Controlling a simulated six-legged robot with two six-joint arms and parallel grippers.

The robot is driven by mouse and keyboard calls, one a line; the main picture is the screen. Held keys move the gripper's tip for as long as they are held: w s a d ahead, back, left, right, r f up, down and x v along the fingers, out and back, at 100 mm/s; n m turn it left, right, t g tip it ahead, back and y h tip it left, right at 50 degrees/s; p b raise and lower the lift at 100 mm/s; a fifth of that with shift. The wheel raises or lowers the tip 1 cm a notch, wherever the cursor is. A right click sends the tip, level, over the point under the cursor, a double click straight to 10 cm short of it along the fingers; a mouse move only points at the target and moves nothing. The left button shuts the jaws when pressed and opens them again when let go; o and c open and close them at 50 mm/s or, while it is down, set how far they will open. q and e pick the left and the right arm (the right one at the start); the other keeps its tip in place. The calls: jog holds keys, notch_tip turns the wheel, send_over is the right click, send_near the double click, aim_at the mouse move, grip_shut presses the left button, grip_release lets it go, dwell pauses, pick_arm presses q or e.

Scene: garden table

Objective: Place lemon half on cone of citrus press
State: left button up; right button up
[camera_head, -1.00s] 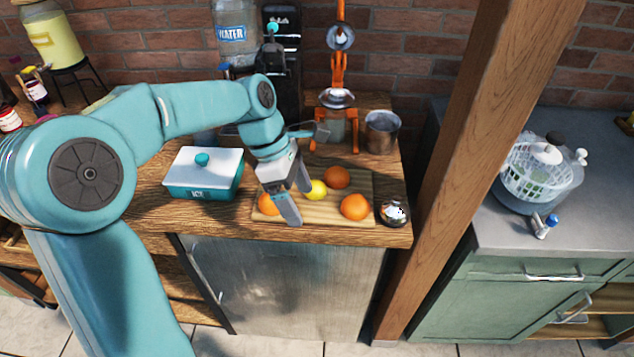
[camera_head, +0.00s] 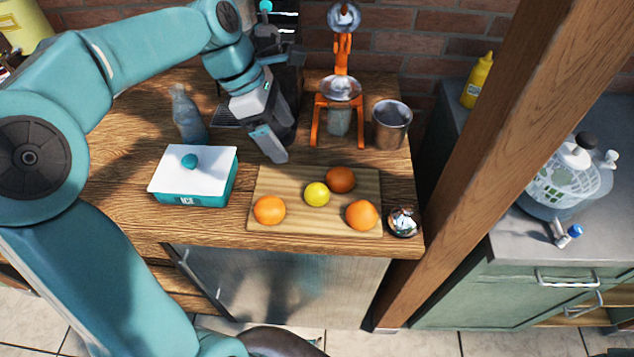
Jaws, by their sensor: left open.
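A small round yellow lemon (camera_head: 317,195) lies on the wooden cutting board (camera_head: 300,222) among oranges; I cannot tell whether it is a half. The citrus press (camera_head: 315,122), with an orange frame and a metal bowl (camera_head: 341,88), stands behind the board. Its lever arm is raised, and I cannot make out the cone. My left gripper (camera_head: 283,148) is open and empty, above the counter behind the board's left part and left of the press. It is apart from the lemon. My right gripper is not in view.
Three oranges (camera_head: 270,210) lie around the lemon. A white-lidded ice box (camera_head: 192,178) stands left of the board, a metal cup (camera_head: 391,124) right of the press, and a shiny metal object (camera_head: 403,221) at the right. A wooden post (camera_head: 470,150) rises beside the counter.

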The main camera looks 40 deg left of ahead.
pick_arm(q)
send_over(313, 188)
jog(key=a, duration=0.2)
jog(key=f, duration=0.9)
jog(key=shift+s+f, duration=0.1)
jog(key=shift+s, duration=0.25)
jog(key=shift+f, duration=0.5)
jog(key=x, duration=0.5)
jog(key=shift+d+f, duration=0.15)
jog(key=c, duration=1.2)
notch_tip(313, 188, up, 19)
jog(key=p, duration=0.1)
jog(key=shift+r, duration=0.6)
